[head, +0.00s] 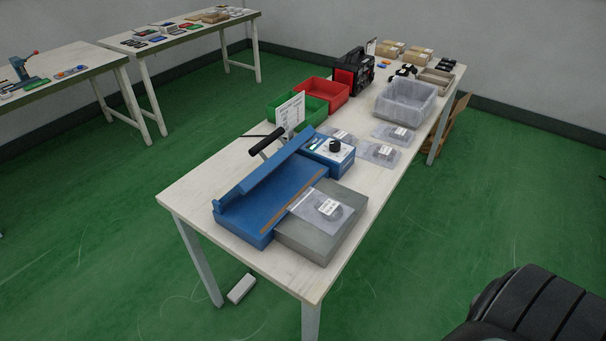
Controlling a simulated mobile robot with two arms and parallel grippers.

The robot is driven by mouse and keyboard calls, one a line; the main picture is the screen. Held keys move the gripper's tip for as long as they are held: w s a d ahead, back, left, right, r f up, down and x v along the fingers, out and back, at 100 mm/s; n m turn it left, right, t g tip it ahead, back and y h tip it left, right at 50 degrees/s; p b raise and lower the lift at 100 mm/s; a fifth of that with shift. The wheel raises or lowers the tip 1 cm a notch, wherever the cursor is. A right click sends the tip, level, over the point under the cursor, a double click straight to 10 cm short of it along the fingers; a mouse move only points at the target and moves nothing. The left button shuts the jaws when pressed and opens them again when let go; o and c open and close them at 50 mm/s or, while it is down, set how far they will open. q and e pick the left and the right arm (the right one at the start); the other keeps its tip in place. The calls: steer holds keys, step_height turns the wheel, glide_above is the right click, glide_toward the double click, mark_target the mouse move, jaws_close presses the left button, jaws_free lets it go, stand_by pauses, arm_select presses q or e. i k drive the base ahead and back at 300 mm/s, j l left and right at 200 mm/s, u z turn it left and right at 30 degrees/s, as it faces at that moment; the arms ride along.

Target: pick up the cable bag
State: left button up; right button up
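A clear cable bag (324,206) with a white label and a dark coil inside lies on a grey block (322,241) at the front of the long table. The block stands against a blue sealing machine (262,211) with a raised arm and a black handle. More similar bags lie flat on the table behind it: one bag (380,154), a farther bag (394,133), and one partly hidden bag (341,137) behind the blue control box (328,151). Neither of my grippers shows in the head view. A black ribbed part, apparently my arm, fills the lower right corner.
A green bin (312,107), a red bin (322,92), a clear grey bin (405,103) and a red-black machine (353,72) stand farther back on the table (187,193). Green floor is clear to the right. A white block (241,288) lies on the floor.

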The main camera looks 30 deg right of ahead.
mark_target(319, 210)
steer(key=z, duration=1.2)
